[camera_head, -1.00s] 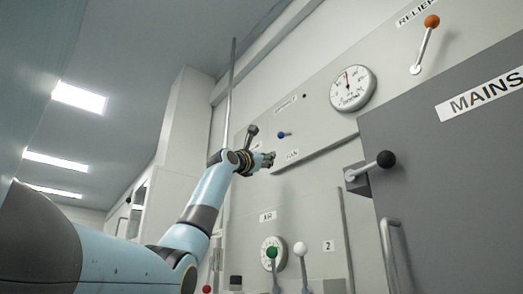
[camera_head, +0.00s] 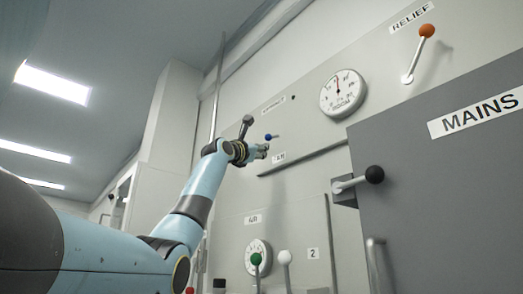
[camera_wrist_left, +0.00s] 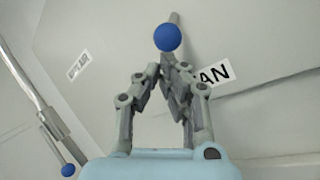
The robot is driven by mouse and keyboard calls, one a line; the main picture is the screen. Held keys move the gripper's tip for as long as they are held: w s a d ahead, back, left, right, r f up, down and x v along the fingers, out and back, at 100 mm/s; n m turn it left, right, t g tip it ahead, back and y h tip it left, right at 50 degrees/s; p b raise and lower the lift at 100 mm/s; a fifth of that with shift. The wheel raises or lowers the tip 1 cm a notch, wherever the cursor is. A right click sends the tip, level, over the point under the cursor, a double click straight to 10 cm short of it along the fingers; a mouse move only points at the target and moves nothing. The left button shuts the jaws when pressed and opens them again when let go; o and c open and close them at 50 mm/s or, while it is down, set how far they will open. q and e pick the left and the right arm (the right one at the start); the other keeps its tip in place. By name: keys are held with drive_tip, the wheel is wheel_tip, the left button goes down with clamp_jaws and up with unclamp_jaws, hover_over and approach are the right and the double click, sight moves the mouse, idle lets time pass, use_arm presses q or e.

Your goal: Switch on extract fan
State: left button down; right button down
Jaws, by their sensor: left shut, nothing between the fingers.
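A small lever with a blue ball (camera_head: 268,137) sticks out of the grey panel, above the partly covered FAN label (camera_head: 279,159). My left gripper (camera_head: 264,150) is shut and empty, just below the blue ball in the head view. In the left wrist view the blue ball (camera_wrist_left: 167,37) shows just beyond my closed fingertips (camera_wrist_left: 168,62), with the FAN label (camera_wrist_left: 213,75) to the right, its first letter hidden by a finger. I cannot tell whether the fingertips touch the lever. My right gripper is not in view.
A ledge (camera_head: 300,158) runs below the FAN label. A gauge (camera_head: 343,93), an orange-ball lever (camera_head: 427,31) and the black-ball MAINS lever (camera_head: 375,174) are to the right. Green-ball (camera_head: 256,259) and white-ball (camera_head: 284,257) levers stand below. A second blue ball (camera_wrist_left: 68,170) shows in the wrist view.

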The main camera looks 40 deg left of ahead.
use_arm(q)
drive_tip(key=shift+s+r, duration=0.25)
drive_tip(key=shift+r, duration=0.05)
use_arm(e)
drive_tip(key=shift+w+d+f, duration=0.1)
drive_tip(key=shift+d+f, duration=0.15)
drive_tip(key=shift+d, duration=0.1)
